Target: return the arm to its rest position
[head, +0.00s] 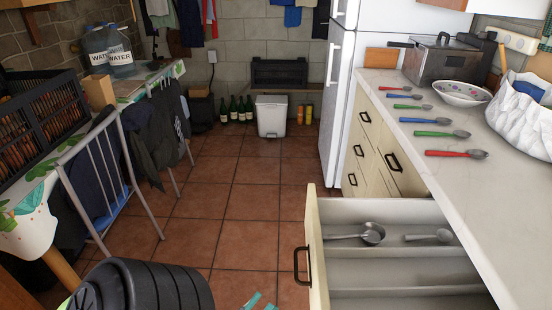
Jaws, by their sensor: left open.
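Only the teal fingertips of my left gripper (261,301) show, at the bottom edge of the head view, low and in front of the open drawer. The two tips are apart with nothing visible between them. The rest of this gripper and its arm are cut off by the frame. My right gripper and arm are not in view.
Several coloured spoons lie on the counter (400,75). A dark ribbed rounded object (140,285) stands at the lower left, near a metal-framed chair (112,165). The tiled floor between is clear.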

